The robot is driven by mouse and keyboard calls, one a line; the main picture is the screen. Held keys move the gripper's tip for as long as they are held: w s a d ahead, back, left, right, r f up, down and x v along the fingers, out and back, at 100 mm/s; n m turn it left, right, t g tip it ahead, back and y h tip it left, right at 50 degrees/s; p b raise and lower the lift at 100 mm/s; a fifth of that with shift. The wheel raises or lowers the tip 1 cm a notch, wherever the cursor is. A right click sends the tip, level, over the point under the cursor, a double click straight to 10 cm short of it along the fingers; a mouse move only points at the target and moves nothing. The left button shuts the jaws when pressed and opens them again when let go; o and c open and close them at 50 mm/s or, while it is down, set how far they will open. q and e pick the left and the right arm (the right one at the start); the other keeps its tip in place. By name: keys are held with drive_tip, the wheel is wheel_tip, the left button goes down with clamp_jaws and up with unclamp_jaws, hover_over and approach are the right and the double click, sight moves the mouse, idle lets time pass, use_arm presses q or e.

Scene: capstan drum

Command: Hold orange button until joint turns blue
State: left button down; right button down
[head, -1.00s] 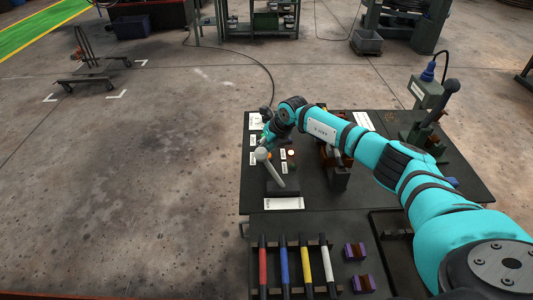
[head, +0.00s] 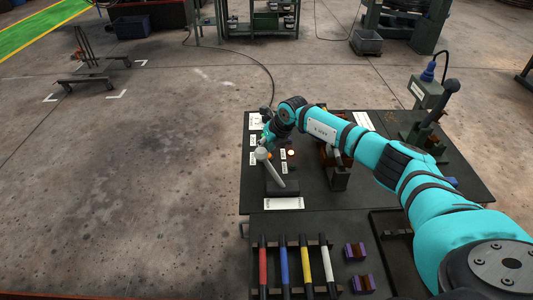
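My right arm reaches from the lower right across the dark bench (head: 222,0) to its left part. My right gripper (head: 267,143) is small and dark at the end of the teal wrist, pointing down behind a pale-ended lever (head: 272,168). Its fingers are too small and covered to tell open from shut. A small orange spot shows beside the lever's pale end, by the gripper; I cannot tell if it is the orange button or if the gripper touches it. A small glowing pale-orange light (head: 291,152) is just right of it. No blue joint can be made out there. My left gripper is out of view.
Red, blue, yellow and white bars (head: 264,265) lie in a rack at the front. Purple-sided blocks (head: 355,252) sit beside them. A brown-and-grey device (head: 338,175) stands under my forearm. A tall black-handled lever (head: 440,105) stands at the right.

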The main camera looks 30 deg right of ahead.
idle(0.5)
drive_tip(key=shift+r+p, duration=0.7)
drive_tip(key=shift+r, duration=0.25)
wheel_tip(320, 180, up, 5)
drive_tip(key=p, duration=0.3)
drive_tip(key=shift+p, duration=0.35)
drive_tip(key=shift+f, duration=0.1)
